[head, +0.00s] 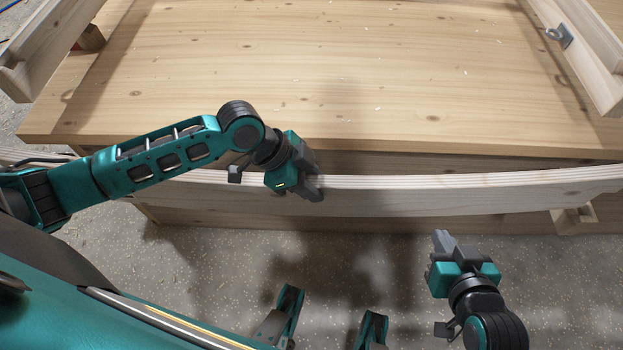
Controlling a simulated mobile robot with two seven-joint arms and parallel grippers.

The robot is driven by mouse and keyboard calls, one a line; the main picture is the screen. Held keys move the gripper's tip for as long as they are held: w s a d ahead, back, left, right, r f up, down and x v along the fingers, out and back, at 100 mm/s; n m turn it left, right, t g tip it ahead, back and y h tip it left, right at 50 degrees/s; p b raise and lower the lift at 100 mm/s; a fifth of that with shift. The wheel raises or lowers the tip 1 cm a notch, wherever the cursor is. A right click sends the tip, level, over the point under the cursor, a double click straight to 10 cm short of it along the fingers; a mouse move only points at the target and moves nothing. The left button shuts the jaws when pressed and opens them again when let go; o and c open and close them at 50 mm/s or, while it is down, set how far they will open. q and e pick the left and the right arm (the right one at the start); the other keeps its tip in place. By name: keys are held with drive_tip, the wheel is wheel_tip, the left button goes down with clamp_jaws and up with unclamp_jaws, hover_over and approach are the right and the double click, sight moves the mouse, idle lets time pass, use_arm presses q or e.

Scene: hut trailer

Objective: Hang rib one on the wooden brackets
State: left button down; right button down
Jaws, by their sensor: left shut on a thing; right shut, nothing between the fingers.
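Rib one, a long, slightly curved pale wooden beam (420,192), runs across the head view in front of the workbench edge. My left gripper (312,186) is shut on the rib near the middle of the picture. My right gripper (443,242) is shut and empty, below the rib and apart from it, above the floor. A wooden bracket (572,217) juts out under the rib at the right. I cannot tell whether the rib touches it. Any bracket at the left is hidden behind my arm or the rib.
The wooden workbench top (300,75) is mostly bare, with a few wood shavings. Wooden beams stand at its top left (45,50) and top right (585,55), the right one with a metal fitting (559,36). The speckled floor (230,260) in front is clear.

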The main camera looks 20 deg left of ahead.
sight(313, 206)
use_arm(q)
drive_tip(key=shift+w+d+f+b, duration=0.1)
drive_tip(key=shift+w+f+b, duration=0.05)
drive_tip(key=shift+f+b, duration=2.4)
drive_tip(key=shift+r, duration=0.1)
drive_tip(key=shift+f, duration=0.2)
drive_tip(key=shift+f+b, duration=0.6)
drive_tip(key=shift+f, duration=0.25)
drive_tip(key=shift+f+b, duration=0.85)
drive_tip(key=shift+f, duration=0.85)
